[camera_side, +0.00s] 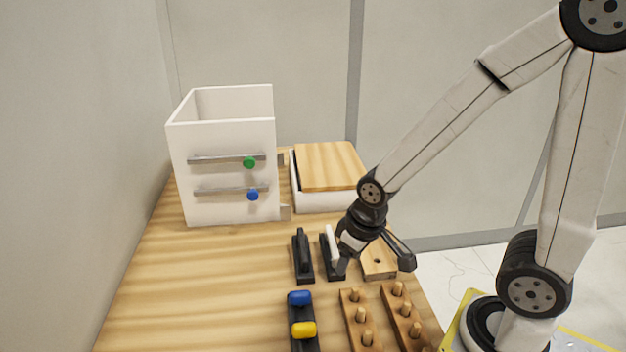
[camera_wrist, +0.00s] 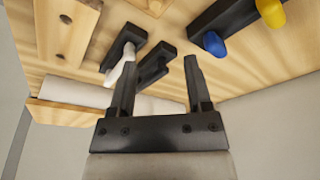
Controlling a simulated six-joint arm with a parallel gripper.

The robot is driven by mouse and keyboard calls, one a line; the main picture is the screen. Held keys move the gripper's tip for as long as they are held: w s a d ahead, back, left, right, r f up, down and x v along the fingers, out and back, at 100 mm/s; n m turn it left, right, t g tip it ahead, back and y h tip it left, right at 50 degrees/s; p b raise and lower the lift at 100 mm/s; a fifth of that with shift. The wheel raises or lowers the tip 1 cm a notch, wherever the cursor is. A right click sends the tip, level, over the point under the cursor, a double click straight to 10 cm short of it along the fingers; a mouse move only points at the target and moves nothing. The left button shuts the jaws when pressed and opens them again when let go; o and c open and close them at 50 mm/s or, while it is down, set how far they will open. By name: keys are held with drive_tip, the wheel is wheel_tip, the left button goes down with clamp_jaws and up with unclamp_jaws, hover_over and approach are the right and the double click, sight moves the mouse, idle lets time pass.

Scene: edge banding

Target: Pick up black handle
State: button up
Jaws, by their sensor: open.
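The black handle (camera_side: 302,246) stands upright on a black base on the table, left of a similar holder with a white handle (camera_side: 331,245). In the wrist view the black handle (camera_wrist: 153,69) appears between and beyond my two fingers, apart from them. The white handle (camera_wrist: 119,66) shows beside the left finger there. My gripper (camera_wrist: 160,62) is open and empty, pointing down toward the holders. In the side view my gripper (camera_side: 345,264) is close to the white handle, right of the black one, and partly covers that second holder.
A white drawer cabinet (camera_side: 225,145) and a white box with a wooden lid (camera_side: 330,168) stand behind. A black rail with blue (camera_side: 300,298) and yellow (camera_side: 303,330) knobs lies in front. Pegged wooden strips (camera_side: 360,325) and a holed wooden block (camera_side: 378,265) lie right. The table's left is clear.

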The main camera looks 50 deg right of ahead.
idle(0.6)
drive_tip(key=n+g, duration=0.3)
drive_tip(key=n, duration=2.4)
hover_over(303, 243)
drive_tip(key=shift+f, duration=0.1)
drive_tip(key=shift+f, duration=0.15)
drive_tip(key=shift+f, duration=1.2)
drive_tip(key=shift+f, duration=0.1)
drive_tip(key=shift+f, duration=2.5)
